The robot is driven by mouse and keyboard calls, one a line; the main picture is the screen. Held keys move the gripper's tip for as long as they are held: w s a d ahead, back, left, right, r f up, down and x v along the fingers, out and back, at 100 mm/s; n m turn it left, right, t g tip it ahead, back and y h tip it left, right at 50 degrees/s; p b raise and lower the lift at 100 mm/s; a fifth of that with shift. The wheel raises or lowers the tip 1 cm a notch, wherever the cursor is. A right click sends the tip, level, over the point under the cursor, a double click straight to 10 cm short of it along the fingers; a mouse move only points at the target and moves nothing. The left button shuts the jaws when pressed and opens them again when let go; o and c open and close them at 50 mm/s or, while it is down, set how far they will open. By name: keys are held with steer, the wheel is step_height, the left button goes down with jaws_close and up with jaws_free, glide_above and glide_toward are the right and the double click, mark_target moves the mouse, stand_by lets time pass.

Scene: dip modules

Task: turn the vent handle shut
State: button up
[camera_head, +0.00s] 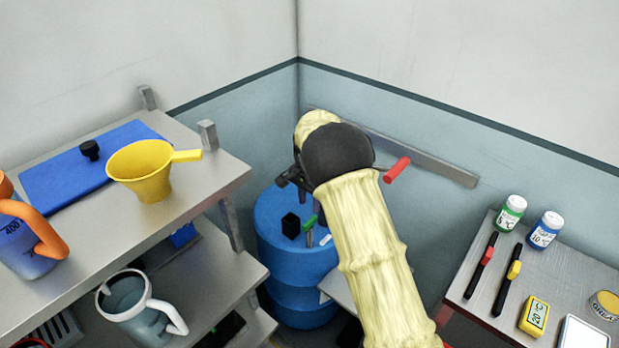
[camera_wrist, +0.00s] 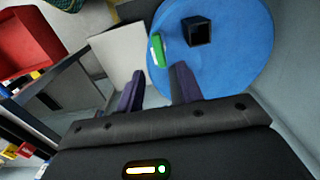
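A blue drum (camera_head: 279,248) stands in the corner, and its top (camera_wrist: 225,60) fills much of the wrist view. A small green handle (camera_head: 309,224) sits on the drum's top; it also shows in the wrist view (camera_wrist: 157,50) as a short green bar. A black square fitting (camera_head: 291,224) stands beside it, seen in the wrist view (camera_wrist: 198,31) as a hollow block. My gripper (camera_wrist: 158,71) is open and empty, its two dark fingers apart, with the green handle just beyond the gap between the fingertips. In the head view the gripper is mostly hidden by my arm.
A table (camera_head: 481,299) at right holds two bottles, pens and a yellow timer. A metal rail (camera_head: 440,163) runs along the wall, near a red bar (camera_head: 397,170).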

step_height(320, 180, up, 10)
steer(key=shift+f+b, duration=0.2)
steer(key=shift+b, duration=0.2)
steer(key=shift+d, duration=0.1)
steer(key=s+d+n+t, duration=0.1)
steer(key=s+d+n, duration=0.2)
steer(key=s+d, duration=0.7)
steer(key=s+d+f+n, duration=0.1)
steer(key=s+d, duration=0.3)
steer(key=s, duration=0.4)
steer(key=s+d+f+n+t, duration=0.1)
steer(key=s+d+n, duration=0.2)
steer(key=s, duration=0.6)
steer(key=shift+s+d+f+n+t, duration=0.15)
steer(key=shift+d+n+t, duration=0.15)
steer(key=shift+d+n, duration=0.1)
